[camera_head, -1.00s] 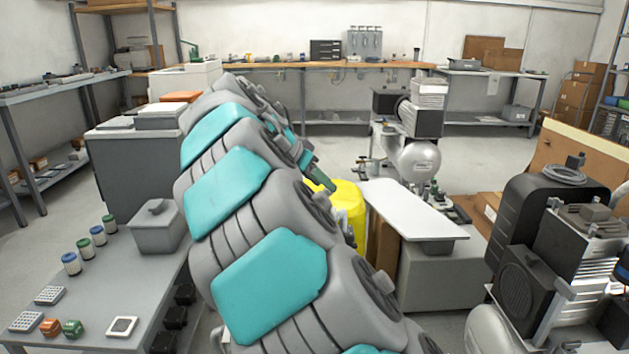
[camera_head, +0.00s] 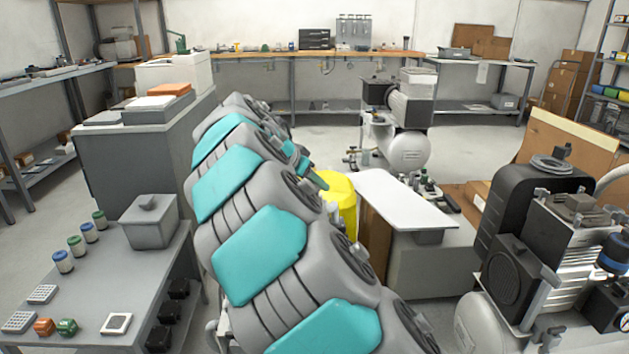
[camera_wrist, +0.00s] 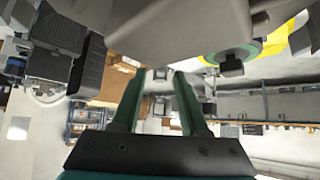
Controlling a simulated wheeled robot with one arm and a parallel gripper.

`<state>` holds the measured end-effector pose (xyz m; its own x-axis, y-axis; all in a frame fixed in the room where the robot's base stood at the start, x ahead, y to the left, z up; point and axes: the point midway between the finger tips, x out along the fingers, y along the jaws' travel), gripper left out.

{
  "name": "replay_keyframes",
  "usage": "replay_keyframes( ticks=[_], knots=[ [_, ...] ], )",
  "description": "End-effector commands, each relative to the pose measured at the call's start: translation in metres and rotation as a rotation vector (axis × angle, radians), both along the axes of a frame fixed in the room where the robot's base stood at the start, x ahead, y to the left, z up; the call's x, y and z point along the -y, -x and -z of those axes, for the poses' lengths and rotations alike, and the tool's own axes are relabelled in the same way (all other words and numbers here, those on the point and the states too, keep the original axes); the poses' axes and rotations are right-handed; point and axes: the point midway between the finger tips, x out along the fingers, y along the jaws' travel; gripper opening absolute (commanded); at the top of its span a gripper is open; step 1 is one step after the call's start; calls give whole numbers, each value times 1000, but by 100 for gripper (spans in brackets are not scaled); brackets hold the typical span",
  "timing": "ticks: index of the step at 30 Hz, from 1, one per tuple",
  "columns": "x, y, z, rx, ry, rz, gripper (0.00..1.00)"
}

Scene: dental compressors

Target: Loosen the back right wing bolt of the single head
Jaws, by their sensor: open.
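Two compressors show in the head view. One stands at the right front (camera_head: 515,265), with a black ribbed housing, a finned block, grey knobs and a tank; the other (camera_head: 408,152) stands farther back, with a light grey tank. I cannot tell which is the single head, and its back right wing bolt is not identifiable. My gripper (camera_head: 313,178) shows only partly beyond my arm, left of the right front compressor and apart from it. In the wrist view my gripper (camera_wrist: 158,76) has its two green fingers apart, with no held thing visible between them.
A white-topped cabinet (camera_head: 392,195) and a yellow container (camera_head: 343,200) stand beyond my gripper. A grey table (camera_head: 95,290) with jars and small parts is at the left. Cardboard (camera_head: 570,155) is behind the right front compressor. Open floor (camera_head: 300,150) lies toward the back bench.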

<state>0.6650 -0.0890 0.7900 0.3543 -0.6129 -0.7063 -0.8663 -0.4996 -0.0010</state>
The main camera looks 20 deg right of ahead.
Motion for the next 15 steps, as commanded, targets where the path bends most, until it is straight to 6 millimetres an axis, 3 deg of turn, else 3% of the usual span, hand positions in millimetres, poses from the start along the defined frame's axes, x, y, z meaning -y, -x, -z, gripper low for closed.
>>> replay_keyframes(
  ticks=[5,15],
  knots=[
    [0,0,0,0,0,0,43],
    [0,0,0,0,0,0,4]
  ],
)
